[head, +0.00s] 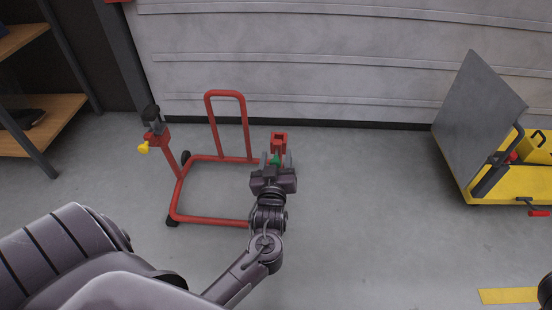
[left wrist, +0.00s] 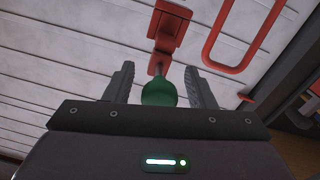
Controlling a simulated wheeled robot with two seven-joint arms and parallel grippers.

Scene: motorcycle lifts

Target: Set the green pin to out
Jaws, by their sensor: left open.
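The green pin (head: 275,160) shows as a small green knob at the right post of a red lift stand (head: 215,221). In the left wrist view the round green knob of the pin (left wrist: 159,92) lies between the two fingers, with the red post bracket (left wrist: 168,28) behind it. My left gripper (head: 276,163) is open, with a finger on each side of the knob. A gap shows between the knob and the right finger; contact on the left is unclear. The gripper hides the lower part of the right post.
A yellow knob (head: 143,147) sits on the stand's left post, and a red hoop (head: 226,94) rises at its back. A yellow cart with a grey panel (head: 479,118) stands at the right. Shelves (head: 50,112) stand at the left. Floor between stand and cart is clear.

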